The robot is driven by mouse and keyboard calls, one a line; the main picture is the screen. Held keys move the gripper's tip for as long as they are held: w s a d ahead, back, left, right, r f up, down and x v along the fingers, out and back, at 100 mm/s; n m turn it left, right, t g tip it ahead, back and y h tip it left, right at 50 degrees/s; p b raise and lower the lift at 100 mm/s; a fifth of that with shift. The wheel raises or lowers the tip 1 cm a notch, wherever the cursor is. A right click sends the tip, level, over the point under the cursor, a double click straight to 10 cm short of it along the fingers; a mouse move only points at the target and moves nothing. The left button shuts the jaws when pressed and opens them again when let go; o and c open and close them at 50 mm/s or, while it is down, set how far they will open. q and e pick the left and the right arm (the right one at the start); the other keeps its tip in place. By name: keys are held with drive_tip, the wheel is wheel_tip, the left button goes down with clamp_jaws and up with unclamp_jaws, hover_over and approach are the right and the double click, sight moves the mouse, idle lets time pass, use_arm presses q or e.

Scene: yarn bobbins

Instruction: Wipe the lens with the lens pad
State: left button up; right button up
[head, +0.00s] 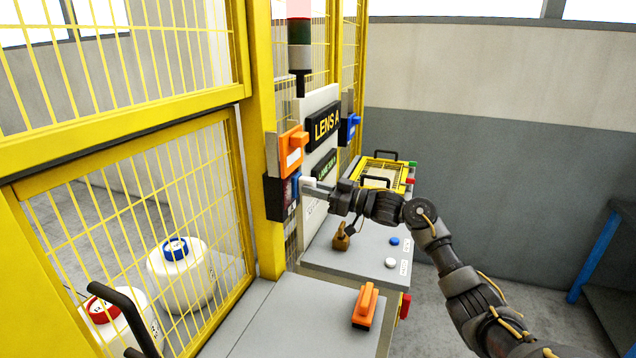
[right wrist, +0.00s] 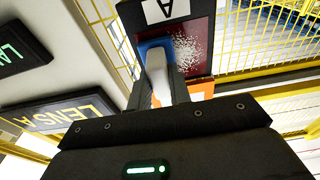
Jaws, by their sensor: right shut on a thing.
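The lens (head: 278,197) is a dark red window in a black housing on the yellow post, below an orange box. In the right wrist view the lens (right wrist: 203,45) has a patch of white specks, and a label "A" sits at its end. My right gripper (head: 318,190) is shut on the lens pad, which has a white handle and a blue face. In the right wrist view the lens pad (right wrist: 157,68) lies over the left part of the lens, beside the specks. I cannot tell whether it touches. My left gripper is not in view.
A "LENS A" sign (head: 326,122) and an orange box (head: 292,150) are close above. Below are a brass padlock (head: 341,236), blue and white buttons and an orange-handled block (head: 366,306) on grey tops. Yellow mesh fencing (head: 190,180) encloses white bobbins (head: 180,270) at left.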

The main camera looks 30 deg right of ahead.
drive_tip(key=shift+s+a+r+p, duration=0.1)
drive_tip(key=shift+s+a+p, duration=0.35)
drive_tip(key=shift+s+a, duration=0.35)
drive_tip(key=shift+s+a+p, duration=0.45)
drive_tip(key=shift+a+p, duration=0.3)
drive_tip(key=shift+s+a+r+p, duration=0.1)
drive_tip(key=shift+s+a+p, duration=0.4)
drive_tip(key=shift+a, duration=0.05)
drive_tip(key=shift+s+a, duration=0.3)
